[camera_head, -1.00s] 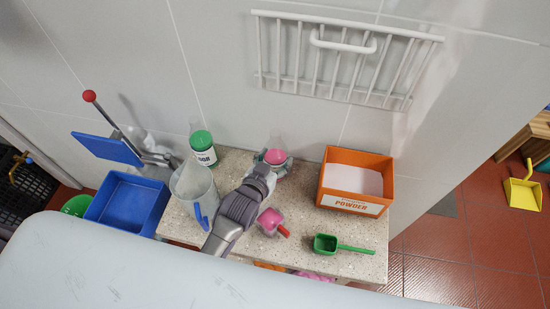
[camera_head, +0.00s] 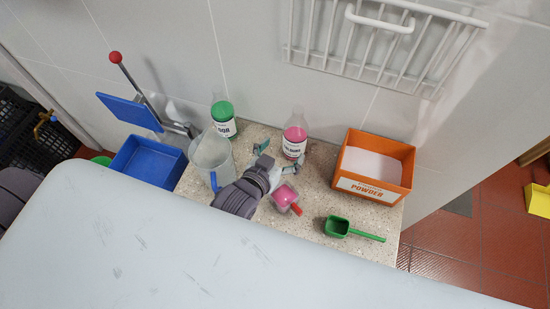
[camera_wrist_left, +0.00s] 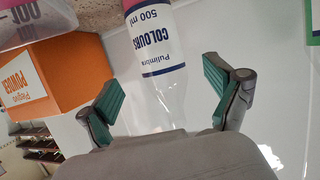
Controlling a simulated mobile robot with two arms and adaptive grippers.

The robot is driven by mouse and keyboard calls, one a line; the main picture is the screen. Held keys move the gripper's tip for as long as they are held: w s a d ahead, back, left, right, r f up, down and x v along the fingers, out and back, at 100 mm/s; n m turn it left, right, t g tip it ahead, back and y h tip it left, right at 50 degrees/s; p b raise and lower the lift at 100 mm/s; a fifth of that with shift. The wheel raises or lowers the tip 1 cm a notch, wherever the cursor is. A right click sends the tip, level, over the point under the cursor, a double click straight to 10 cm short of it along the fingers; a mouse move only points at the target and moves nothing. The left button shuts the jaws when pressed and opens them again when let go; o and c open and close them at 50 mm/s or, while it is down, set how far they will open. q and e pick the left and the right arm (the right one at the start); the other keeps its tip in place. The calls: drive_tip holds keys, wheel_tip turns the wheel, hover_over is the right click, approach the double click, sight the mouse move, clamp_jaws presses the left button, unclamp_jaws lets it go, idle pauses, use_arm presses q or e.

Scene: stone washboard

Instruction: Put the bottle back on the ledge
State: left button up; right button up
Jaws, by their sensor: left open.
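The bottle with pink contents and a white label (camera_head: 295,142) stands upright on the speckled stone ledge (camera_head: 322,178), close to the wall. In the left wrist view the bottle (camera_wrist_left: 155,45) shows upside down, with its clear part towards my gripper. My left gripper (camera_head: 277,157) is open and empty, just in front of the bottle and apart from it in the head view. Its two green-padded fingers (camera_wrist_left: 163,92) are spread to either side of the bottle's line in the wrist view. My right gripper is not in view.
A green-contents bottle (camera_head: 223,120) and a clear jug (camera_head: 212,155) stand left of my gripper. An orange powder box (camera_head: 372,188), a green scoop (camera_head: 338,227) and a pink-filled scoop (camera_head: 285,195) are to the right and front. A blue bin (camera_head: 148,165) is far left.

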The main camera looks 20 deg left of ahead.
use_arm(q)
drive_tip(key=shift+v, duration=2.3)
